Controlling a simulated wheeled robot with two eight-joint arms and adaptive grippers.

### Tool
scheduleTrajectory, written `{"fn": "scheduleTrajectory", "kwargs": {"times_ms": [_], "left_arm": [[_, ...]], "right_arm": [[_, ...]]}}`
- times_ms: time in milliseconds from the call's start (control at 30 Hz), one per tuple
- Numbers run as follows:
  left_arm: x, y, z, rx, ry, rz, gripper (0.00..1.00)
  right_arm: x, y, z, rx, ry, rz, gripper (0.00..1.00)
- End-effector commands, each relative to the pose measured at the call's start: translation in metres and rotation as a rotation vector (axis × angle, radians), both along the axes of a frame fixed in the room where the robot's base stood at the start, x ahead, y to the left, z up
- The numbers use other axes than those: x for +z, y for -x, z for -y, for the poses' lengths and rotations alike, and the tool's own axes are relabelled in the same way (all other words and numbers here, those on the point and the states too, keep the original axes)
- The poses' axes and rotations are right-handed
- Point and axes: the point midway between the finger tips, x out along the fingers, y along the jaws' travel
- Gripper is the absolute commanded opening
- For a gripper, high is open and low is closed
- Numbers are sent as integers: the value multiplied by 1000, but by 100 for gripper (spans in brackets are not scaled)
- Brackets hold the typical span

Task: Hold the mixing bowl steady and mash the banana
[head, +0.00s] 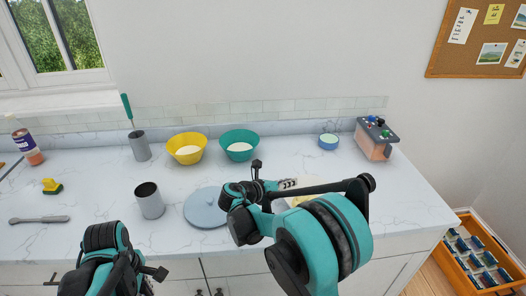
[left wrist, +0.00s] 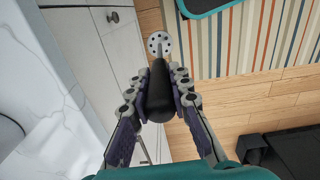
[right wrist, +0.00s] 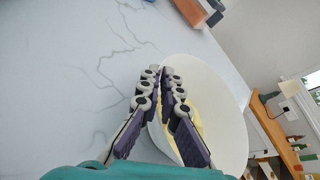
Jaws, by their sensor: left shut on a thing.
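The white mixing bowl (right wrist: 232,112) fills the middle of the right wrist view, with yellow banana (right wrist: 198,118) inside. In the head view my right arm hides most of the bowl. My right gripper (right wrist: 160,74) is at the bowl's near rim, its fingertips close together on either side of the rim. Whether they press on it is unclear. My left gripper (left wrist: 162,74) is shut on the black handle of a masher (left wrist: 165,98), whose perforated round head (left wrist: 158,43) points away from the palm. The masher is in front of the cabinets, off the counter.
On the counter stand a grey cup (head: 149,201), a blue-grey disc (head: 203,209), yellow (head: 186,145) and teal (head: 239,142) bowls, a utensil holder (head: 139,147), a small blue bowl (head: 328,142) and a caddy (head: 374,144). A grey utensil (head: 40,219) and sponge (head: 51,187) lie left.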

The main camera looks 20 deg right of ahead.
Motion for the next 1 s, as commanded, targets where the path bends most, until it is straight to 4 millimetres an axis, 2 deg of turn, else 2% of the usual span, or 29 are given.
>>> {"fn": "scheduleTrajectory", "kwargs": {"times_ms": [133,233,267,533,667,1000], "left_arm": [[0,0,0,0,0,0,0],[0,0,0,0,0,0,0],[0,0,0,0,0,0,0],[0,0,0,0,0,0,0],[0,0,0,0,0,0,0],[0,0,0,0,0,0,0]], "right_arm": [[-1,0,0,-1,-2,0,0],[-1,0,0,-1,-2,0,27],[-1,0,0,-1,-2,-1,29],[0,0,-1,0,-1,0,29],[3,3,-9,2,-1,-1,29],[28,27,-71,3,-1,0,29]]}}
